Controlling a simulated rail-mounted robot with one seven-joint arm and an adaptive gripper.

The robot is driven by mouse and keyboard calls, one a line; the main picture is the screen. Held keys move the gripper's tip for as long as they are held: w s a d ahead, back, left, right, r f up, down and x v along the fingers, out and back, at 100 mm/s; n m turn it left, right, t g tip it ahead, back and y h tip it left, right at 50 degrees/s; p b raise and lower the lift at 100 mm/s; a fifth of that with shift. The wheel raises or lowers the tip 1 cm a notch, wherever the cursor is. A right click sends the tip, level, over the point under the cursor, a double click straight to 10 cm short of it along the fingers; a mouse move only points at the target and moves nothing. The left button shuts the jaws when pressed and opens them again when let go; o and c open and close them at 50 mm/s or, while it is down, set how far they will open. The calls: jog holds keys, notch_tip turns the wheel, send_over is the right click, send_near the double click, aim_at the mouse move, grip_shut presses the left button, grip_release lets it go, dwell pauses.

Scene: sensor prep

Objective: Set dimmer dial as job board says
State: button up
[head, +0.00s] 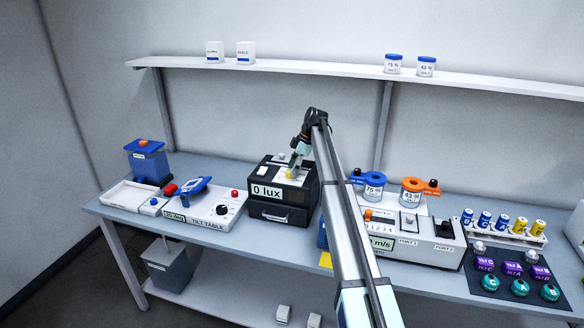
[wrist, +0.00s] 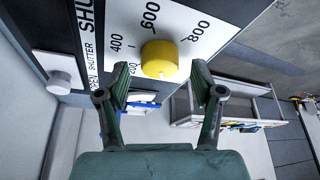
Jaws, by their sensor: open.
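The dimmer dial (wrist: 159,60) is a yellow round knob on a white scale plate marked 400, 600 and 800 in the wrist view. Its pointer cannot be made out. It sits on top of a black light box (head: 284,206) whose display (head: 266,191) reads 0 lux. My gripper (wrist: 160,82) is open above the box, one finger to each side of the dial in the picture. I cannot tell whether the fingers touch it. In the head view my gripper (head: 296,160) hides part of the dial. I see no readable job board.
A white shutter knob (wrist: 62,80) lies left of the dial in the wrist view. The tilt table unit (head: 210,211) stands left of the light box. Lidded jars (head: 373,188) and a white port unit (head: 412,243) stand right. A wall shelf (head: 310,71) runs behind.

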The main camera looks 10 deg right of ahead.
jog(key=shift+a+f, duration=0.25)
jog(key=shift+f, duration=0.35)
jog(key=c, duration=1.1)
jog(key=shift+c, duration=0.2)
